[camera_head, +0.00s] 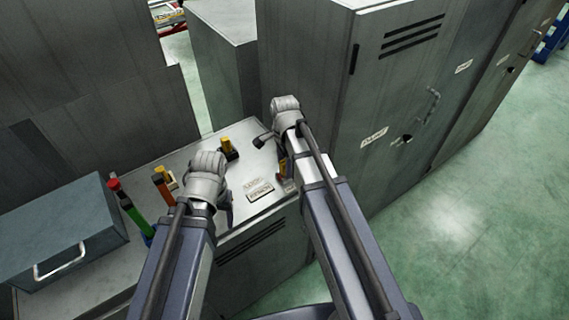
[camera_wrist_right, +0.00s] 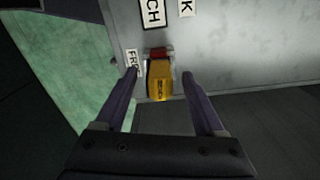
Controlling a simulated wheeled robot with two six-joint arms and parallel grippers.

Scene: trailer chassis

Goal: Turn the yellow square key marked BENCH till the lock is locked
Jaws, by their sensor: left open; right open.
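A yellow square key (camera_wrist_right: 160,80) with dark, unclear marking stands in a red base between the fingers of my right gripper (camera_wrist_right: 160,74) in the right wrist view. The fingers are open, one on each side, with gaps to the key. In the head view the same yellow key (camera_head: 282,168) is mostly hidden beside my right gripper (camera_head: 287,158). My left gripper (camera_head: 226,200) is open over the bench top, left of the labels, and holds nothing visible. Which way the lock is turned cannot be told.
The bench top (camera_head: 205,142) carries label plates (camera_head: 260,190) and another yellow-topped piece on a dark base (camera_head: 229,148). A red-and-green tool (camera_head: 132,208) and a blue-grey box (camera_head: 60,230) stand at left. Tall grey lockers (camera_head: 400,100) rise close on the right.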

